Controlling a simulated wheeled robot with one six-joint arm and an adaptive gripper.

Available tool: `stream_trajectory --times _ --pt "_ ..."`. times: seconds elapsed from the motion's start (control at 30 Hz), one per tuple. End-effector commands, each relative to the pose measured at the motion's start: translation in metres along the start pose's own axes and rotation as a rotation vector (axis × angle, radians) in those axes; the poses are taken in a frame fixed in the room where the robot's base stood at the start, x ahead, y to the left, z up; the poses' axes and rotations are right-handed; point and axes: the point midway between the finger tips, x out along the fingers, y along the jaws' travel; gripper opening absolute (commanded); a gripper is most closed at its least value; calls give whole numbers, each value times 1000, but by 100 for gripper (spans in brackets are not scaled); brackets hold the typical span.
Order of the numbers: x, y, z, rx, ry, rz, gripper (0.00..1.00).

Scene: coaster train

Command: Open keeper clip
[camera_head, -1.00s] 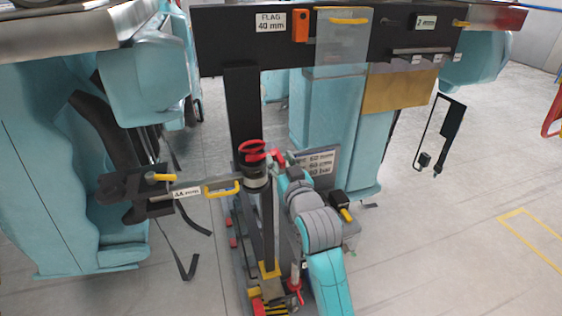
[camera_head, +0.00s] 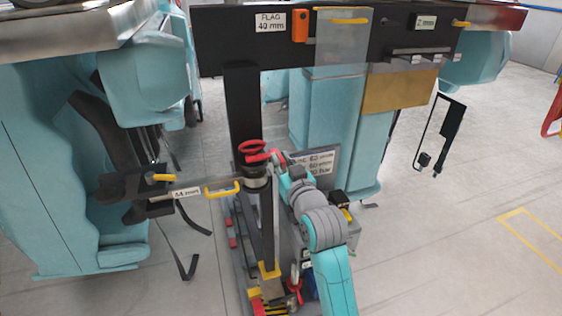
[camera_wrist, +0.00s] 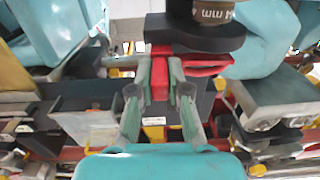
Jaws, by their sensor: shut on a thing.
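A red clip-like part (camera_head: 257,147) sits around the dark cylinder at the top of the black post; I take it to be the keeper clip. In the wrist view, a red tab (camera_wrist: 159,78) of it stands between my fingertips, under the dark collar. My gripper (camera_wrist: 160,66) is shut on this red tab, one grey finger on each side. A second red piece (camera_wrist: 208,68) spreads to the right of the fingers. In the head view, my fingers are too small and covered to make out. Whether the clip is open cannot be told.
A bar with a yellow handle (camera_head: 222,188) reaches left from the post to a black clamp (camera_head: 135,190). A sign (camera_head: 322,165) stands close behind my arm. A black beam (camera_head: 225,45) with a clear panel crosses above. Open floor (camera_head: 440,235) lies to the right.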

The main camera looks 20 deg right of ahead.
Motion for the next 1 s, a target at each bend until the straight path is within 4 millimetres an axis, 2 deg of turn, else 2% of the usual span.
stream_trajectory --times 0.37,1.0 --pt "2 12 0 1 0 -186 0" --pt "11 30 0 1 0 -623 0"
